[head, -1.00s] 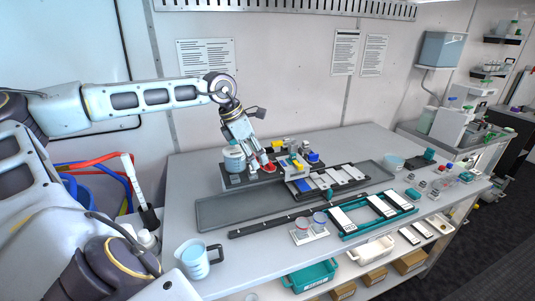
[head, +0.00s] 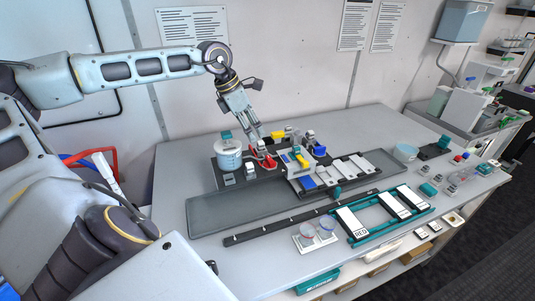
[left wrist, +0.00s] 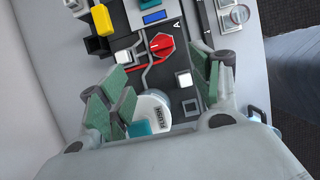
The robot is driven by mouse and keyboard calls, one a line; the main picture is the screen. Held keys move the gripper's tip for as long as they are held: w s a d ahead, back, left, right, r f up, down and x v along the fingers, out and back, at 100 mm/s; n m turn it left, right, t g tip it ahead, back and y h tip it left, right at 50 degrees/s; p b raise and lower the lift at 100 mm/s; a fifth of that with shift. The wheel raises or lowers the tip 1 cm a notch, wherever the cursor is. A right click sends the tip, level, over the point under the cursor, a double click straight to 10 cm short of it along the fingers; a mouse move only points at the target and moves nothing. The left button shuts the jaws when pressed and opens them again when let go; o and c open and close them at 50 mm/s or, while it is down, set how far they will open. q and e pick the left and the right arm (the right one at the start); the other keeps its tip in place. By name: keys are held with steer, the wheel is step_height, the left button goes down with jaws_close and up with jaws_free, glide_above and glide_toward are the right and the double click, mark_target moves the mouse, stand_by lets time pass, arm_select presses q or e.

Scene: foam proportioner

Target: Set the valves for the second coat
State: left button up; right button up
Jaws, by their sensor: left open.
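A dark valve panel (head: 222,179) sits on the bench. Its red valve handle (head: 262,161) is just below my left gripper (head: 258,139); the gripper is open, with nothing held. In the left wrist view the round red knob (left wrist: 162,45) lies beyond the gap between the spread fingers (left wrist: 166,88), apart from them.
A grey tray (head: 215,213) lies in front of the panel. Wall sheets are too small to read. The bench's left front is clear.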

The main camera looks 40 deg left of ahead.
arm_select(q)
steer(key=shift+s+d+r, duration=0.1)
steer(key=shift+s+d, duration=0.1)
steer(key=shift+d, duration=0.05)
steer(key=p, duration=0.2)
glide_above(269, 159)
steer(key=s+a, duration=0.1)
steer(key=s, duration=0.1)
step_height(269, 159, down, 8)
steer(key=shift+s+r, duration=0.1)
steer(key=shift+s, duration=0.05)
steer(key=shift+p+x, duration=0.35)
steer(key=shift+x, duration=2.35)
steer(key=c, duration=1)
